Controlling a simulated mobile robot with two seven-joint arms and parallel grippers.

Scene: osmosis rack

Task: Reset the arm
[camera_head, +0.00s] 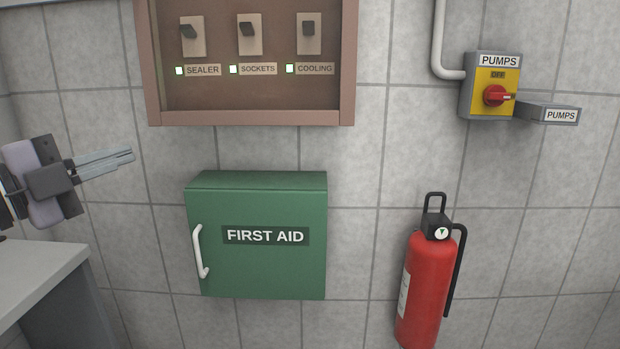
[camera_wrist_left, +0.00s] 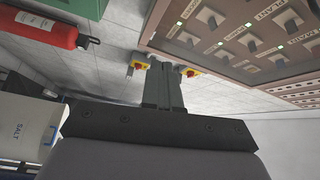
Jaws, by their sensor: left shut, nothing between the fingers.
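My left gripper (camera_head: 132,154) comes in from the left in the head view, with its two grey fingers together and nothing between them. It is in free air, left of the green first aid box and below the switch panel. In the left wrist view the shut fingers (camera_wrist_left: 163,65) point toward the tiled wall. My right gripper is not in view.
A brown switch panel (camera_head: 250,118) with three switches and lit green lamps hangs above the green first aid box (camera_head: 260,270). A red fire extinguisher (camera_head: 424,280) and a yellow pump switch box (camera_head: 490,85) are at right. A grey counter (camera_head: 40,270) stands lower left.

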